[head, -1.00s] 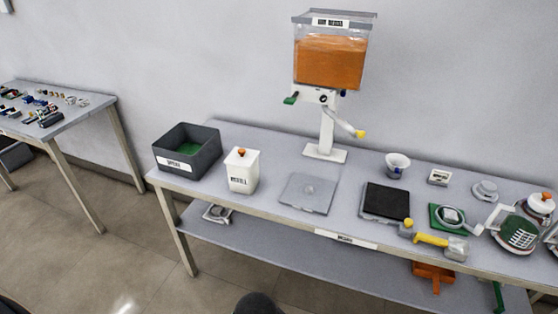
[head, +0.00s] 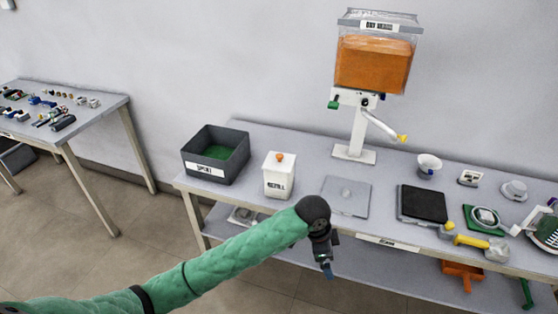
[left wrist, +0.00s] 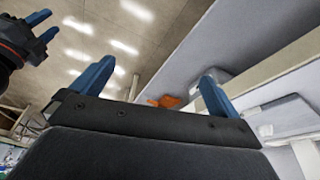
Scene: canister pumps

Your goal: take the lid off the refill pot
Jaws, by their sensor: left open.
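The refill pot (head: 278,184) is a white, square-sided pot with a "REFILL" label, upright on the long table. Its white lid with an orange knob (head: 279,156) is on top. My left gripper (head: 327,270) hangs in front of the table, right of the pot and nearer the camera, pointing down. It is open and empty; its blue fingers stand wide apart in the left wrist view (left wrist: 155,85). Another blue-fingered gripper, my right one (left wrist: 46,26), shows at the upper left of that view; its jaw opening is unclear. The pot is not recognisable there.
A dark grey bin (head: 215,165) stands left of the pot. A grey plate (head: 346,196) lies to its right, with a dispenser stand (head: 355,153) holding an orange-filled hopper behind. A black pad (head: 422,204) and several small items lie farther right. The table's front edge is near my left arm.

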